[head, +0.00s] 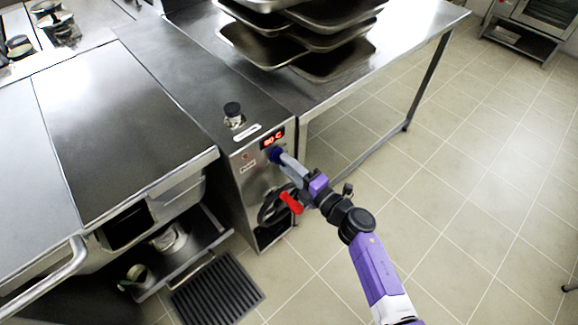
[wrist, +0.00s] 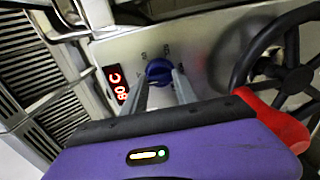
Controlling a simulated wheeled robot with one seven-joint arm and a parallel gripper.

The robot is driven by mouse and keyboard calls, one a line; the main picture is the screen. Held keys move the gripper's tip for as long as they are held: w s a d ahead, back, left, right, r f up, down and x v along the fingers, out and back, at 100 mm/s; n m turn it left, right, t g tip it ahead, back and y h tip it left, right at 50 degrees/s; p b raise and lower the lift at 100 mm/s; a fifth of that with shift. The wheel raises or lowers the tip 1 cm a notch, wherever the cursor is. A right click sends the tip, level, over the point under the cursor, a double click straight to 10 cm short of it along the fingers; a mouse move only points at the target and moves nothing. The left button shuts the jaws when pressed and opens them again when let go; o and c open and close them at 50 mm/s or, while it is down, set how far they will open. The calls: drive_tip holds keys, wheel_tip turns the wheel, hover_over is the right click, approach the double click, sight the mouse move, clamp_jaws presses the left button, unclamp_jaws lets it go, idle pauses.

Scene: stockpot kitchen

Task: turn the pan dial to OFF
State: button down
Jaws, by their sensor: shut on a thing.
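The pan dial is a round blue knob (wrist: 159,71) on the steel front panel of the cooking unit, with small markings around it. In the head view the dial (head: 275,154) shows just under the red display, partly hidden by my gripper. My gripper (wrist: 160,84) reaches the panel with its two grey fingers on either side of the dial, shut on it. In the head view my gripper (head: 279,157) meets the panel from the right. The red digital display (head: 272,138) is lit; in the wrist view the display (wrist: 118,84) reads 80 C.
A black handwheel with a red handle (head: 291,203) sits below the dial, close to my gripper; the handwheel (wrist: 283,62) is at the right in the wrist view. Stacked trays (head: 320,47) stand on the steel table behind. Tiled floor (head: 440,190) at right is clear.

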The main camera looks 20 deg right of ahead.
drive_tip(key=shift+s+f, duration=0.1)
drive_tip(key=c, duration=1)
unclamp_jaws()
drive_tip(key=shift+o, duration=0.2)
drive_tip(key=v, duration=0.7)
drive_tip(key=shift+s, duration=0.35)
drive_tip(key=shift+d, duration=0.1)
